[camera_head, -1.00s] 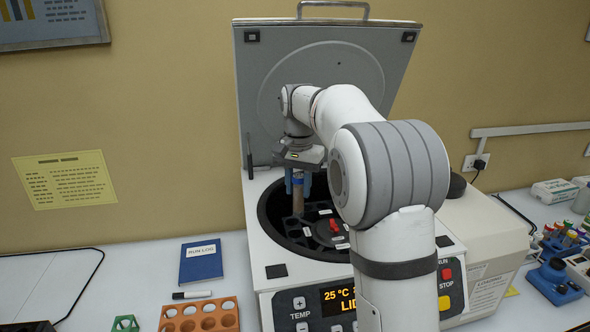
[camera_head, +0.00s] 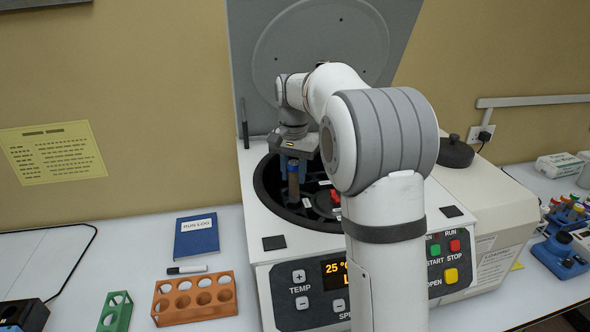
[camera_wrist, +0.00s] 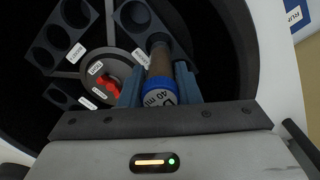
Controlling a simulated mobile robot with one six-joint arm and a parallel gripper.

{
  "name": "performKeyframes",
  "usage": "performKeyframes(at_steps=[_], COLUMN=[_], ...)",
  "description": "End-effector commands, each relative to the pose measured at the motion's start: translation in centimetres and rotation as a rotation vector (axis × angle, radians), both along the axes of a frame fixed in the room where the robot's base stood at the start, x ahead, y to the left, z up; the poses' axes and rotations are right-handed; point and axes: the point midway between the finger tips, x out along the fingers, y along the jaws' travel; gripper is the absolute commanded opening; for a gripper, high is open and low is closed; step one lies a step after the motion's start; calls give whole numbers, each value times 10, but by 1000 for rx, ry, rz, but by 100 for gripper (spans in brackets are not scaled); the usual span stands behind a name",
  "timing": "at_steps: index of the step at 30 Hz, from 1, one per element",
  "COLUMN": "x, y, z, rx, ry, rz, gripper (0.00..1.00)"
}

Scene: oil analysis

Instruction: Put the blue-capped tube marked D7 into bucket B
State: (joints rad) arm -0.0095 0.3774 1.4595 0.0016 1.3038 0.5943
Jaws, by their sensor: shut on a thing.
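The blue-capped tube (camera_wrist: 160,75) is held between the fingers of my gripper (camera_wrist: 158,88), seen in the wrist view. Its cap shows "40 m" and part of another mark; I cannot read D7. In the head view the tube (camera_head: 293,186), brownish, hangs upright below my gripper (camera_head: 294,160), inside the open centrifuge bowl (camera_head: 262,190). In the wrist view the tube's lower end is at or over a dark bucket (camera_wrist: 143,22) with round holes; I cannot tell whether it is inserted. Other buckets (camera_wrist: 60,35) carry white labels too small to read surely.
The centrifuge lid (camera_head: 330,40) stands open behind my arm. A red rotor knob (camera_wrist: 112,86) is beside the tube. An orange rack (camera_head: 194,298), a green rack (camera_head: 116,312) and a blue run log (camera_head: 196,236) lie on the bench to the left.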

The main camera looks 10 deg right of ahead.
Motion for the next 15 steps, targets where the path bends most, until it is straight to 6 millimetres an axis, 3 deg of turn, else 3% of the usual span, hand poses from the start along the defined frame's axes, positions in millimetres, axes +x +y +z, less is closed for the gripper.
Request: performKeyframes(at_steps=[3,15], x=[0,0], y=[0,-1], z=[-17,-54], rx=[1,-1], ry=[1,-1], rz=[0,-1], gripper=[7,7])
